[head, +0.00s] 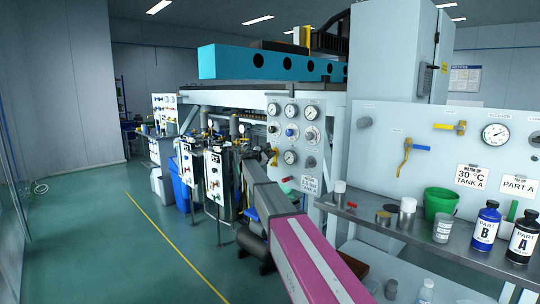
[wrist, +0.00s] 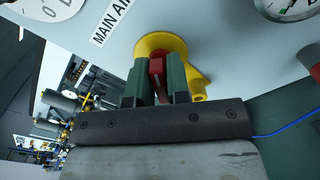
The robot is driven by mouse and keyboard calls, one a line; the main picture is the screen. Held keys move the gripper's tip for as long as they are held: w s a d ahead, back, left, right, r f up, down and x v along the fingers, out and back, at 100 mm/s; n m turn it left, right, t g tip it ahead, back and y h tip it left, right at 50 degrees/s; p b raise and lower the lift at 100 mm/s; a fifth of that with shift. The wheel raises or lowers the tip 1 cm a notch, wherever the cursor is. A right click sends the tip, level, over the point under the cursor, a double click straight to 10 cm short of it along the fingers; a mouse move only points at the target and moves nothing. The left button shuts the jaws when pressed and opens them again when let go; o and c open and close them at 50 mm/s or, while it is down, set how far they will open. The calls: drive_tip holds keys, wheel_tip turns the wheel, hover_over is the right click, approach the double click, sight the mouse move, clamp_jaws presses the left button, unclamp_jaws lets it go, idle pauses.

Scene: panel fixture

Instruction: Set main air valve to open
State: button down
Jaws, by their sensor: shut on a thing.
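The main air valve (wrist: 182,45) is a yellow round body with a yellow stub at its lower right and a red handle (wrist: 157,66). It sits on a pale panel, beside a label (wrist: 111,22) whose visible part reads "MAIN AI". My gripper (wrist: 157,80) has its two green fingers on either side of the red handle, shut on it. The handle's far end is partly hidden by the fingers. In the head view, a small yellow part of the valve (head: 274,157) shows by the end of my arm, below the gauges; my fingers are too small to make out there.
Gauges and knobs (head: 290,132) fill the panel above the valve. At the right, a shelf (head: 400,232) holds a green cup (head: 440,203), bottles and small jars, below other yellow valves (head: 404,158). The green floor (head: 100,240) at the left is free.

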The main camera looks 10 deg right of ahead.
drive_tip(key=m, duration=0.5)
drive_tip(key=shift+s+f+m, duration=0.1)
drive_tip(key=shift+m, duration=0.2)
drive_tip(key=m, duration=0.5)
drive_tip(key=shift+f, duration=0.15)
idle(0.3)
drive_tip(key=c, duration=1.2)
unclamp_jaws()
drive_tip(key=shift+o, duration=0.2)
drive_tip(key=v, duration=1)
drive_tip(key=shift+s+a, duration=0.25)
drive_tip(key=shift+a, duration=0.05)
